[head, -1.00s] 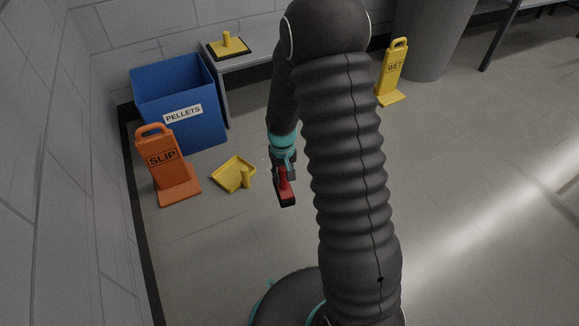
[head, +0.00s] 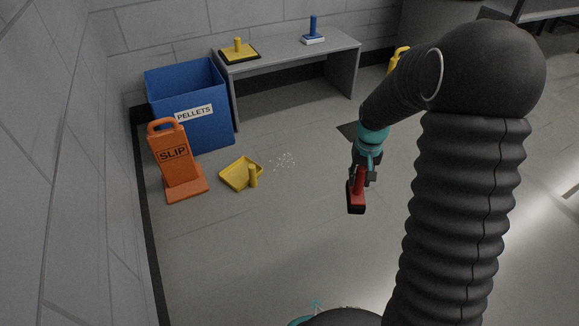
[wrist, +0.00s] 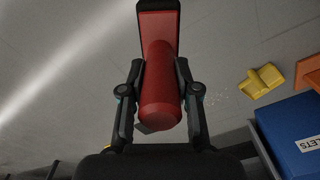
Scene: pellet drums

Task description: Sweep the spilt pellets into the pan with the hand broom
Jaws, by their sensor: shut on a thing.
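My gripper (head: 362,175) is shut on the handle of a red hand broom (head: 356,195), which hangs above the floor to the right of the pellets. In the wrist view the red broom (wrist: 160,75) lies between the two fingers of my gripper (wrist: 161,90). The spilt pellets (head: 285,161) are small pale specks on the grey floor; they show faintly in the wrist view (wrist: 219,98). The yellow pan (head: 240,173) lies on the floor just left of the pellets, its upright handle at its right front. It also shows in the wrist view (wrist: 262,80).
A blue bin marked PELLETS (head: 190,110) stands behind the pan. An orange SLIP sign (head: 176,160) stands left of it. A grey bench (head: 285,58) carries a yellow-handled tool (head: 238,50) and a blue-handled tool (head: 313,30). A yellow sign (head: 398,57) is partly hidden by my arm. The front floor is clear.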

